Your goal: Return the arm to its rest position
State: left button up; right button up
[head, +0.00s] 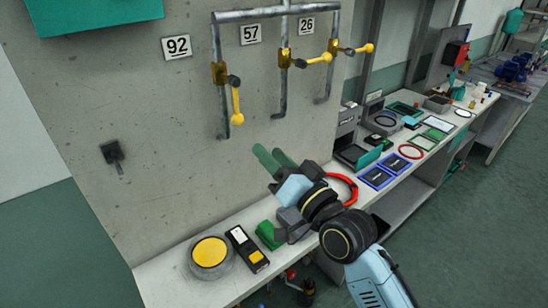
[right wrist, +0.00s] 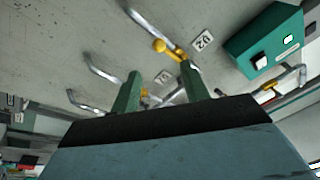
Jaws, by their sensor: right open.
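My right arm comes in from the lower right in the head view. Its gripper (head: 273,157) has green fingers pointing up and left, in front of the grey wall and above the bench, below the valves. In the right wrist view the gripper (right wrist: 160,90) is open, its two fingers apart with nothing held between them. The yellow levers by signs 57 (head: 322,58) and 26 (head: 362,48) point sideways to the right. My left gripper is not in view.
On the bench (head: 168,272) below my right arm are a round yellow-topped item (head: 209,252), a black meter (head: 246,247) and a green block (head: 268,235). Trays and frames fill the bench farther right. A teal box (right wrist: 265,42) is on the wall.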

jog(key=w+d+f+g+h+b, duration=0.1)
jog(key=d+f+h, duration=0.1)
jog(key=f, duration=0.9)
jog(key=w+d+f+g+h+b, duration=0.1)
jog(key=d+f+h+b, duration=0.1)
jog(key=f, duration=0.9)
jog(key=s+d+f+g+h+b, duration=0.1)
jog(key=s+d+f+g+h, duration=0.2)
jog(key=f, duration=0.9)
jog(key=s+d+f+g+h+b, duration=0.1)
jog(key=s+d+f, duration=0.3)
jog(key=f, duration=0.7)
jog(key=s+d+f+n+g+h+b, duration=0.1)
jog(key=s+d+f+g+b, duration=0.3)
jog(key=s+f, duration=0.95)
jog(key=s+d+f+g+h, duration=0.25)
jog(key=s+d+f, duration=0.25)
jog(key=s+f, duration=0.8)
jog(key=s+d+f+n+g+b, duration=0.1)
jog(key=s+d+f+g, duration=0.2)
jog(key=s, duration=1.2)
jog(key=shift+d+f, duration=0.45)
